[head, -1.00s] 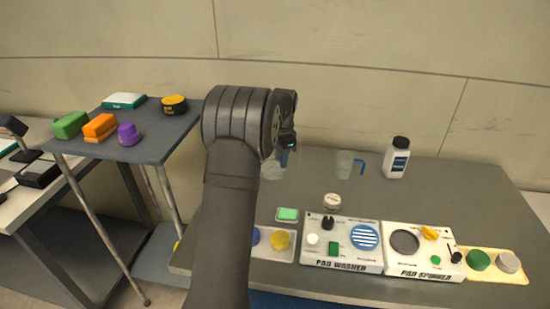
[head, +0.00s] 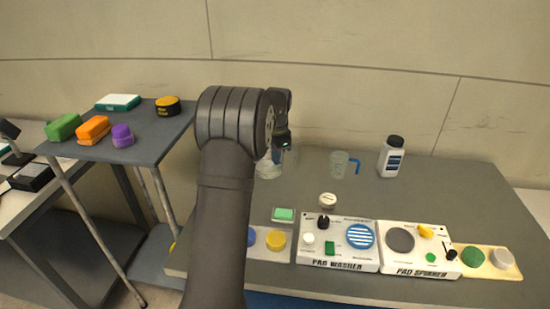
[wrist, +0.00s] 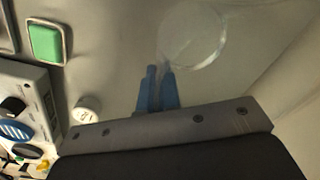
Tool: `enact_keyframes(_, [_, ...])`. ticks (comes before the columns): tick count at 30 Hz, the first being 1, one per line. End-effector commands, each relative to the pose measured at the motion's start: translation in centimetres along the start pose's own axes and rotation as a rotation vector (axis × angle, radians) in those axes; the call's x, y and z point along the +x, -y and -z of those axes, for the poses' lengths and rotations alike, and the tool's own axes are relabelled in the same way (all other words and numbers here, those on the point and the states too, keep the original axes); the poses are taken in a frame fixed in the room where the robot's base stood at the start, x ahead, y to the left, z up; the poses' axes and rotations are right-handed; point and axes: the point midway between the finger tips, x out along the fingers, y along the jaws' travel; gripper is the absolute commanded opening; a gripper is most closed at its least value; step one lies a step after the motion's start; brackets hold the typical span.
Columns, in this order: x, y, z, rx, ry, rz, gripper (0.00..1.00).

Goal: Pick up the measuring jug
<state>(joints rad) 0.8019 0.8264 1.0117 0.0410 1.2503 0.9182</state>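The measuring jug (head: 338,164) is clear with a blue handle on its right side. It stands upright on the grey table, left of the white bottle. My gripper (head: 277,157) is to the left of the jug, above the table and apart from the jug, partly hidden by my arm. In the wrist view my gripper (wrist: 159,70) shows two blue fingers close together with nothing held between them. The jug cannot be made out in the wrist view.
A clear round vessel (head: 268,170) stands by my gripper; it also shows in the wrist view (wrist: 193,40). A white bottle (head: 391,157) stands right of the jug. A small white round item (head: 328,200), green block (head: 284,214), pad washer (head: 340,262) and pad spinner (head: 420,262) lie nearer.

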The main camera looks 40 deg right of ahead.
Motion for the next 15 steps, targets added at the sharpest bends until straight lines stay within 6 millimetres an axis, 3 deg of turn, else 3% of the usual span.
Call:
enact_keyframes(12, [-3.9,0.3,0.1,0.0,-0.002,0.003,0.0])
enact_keyframes(15, [-4.6,-1.0,0.7,0.002,-0.001,0.001,0.0])
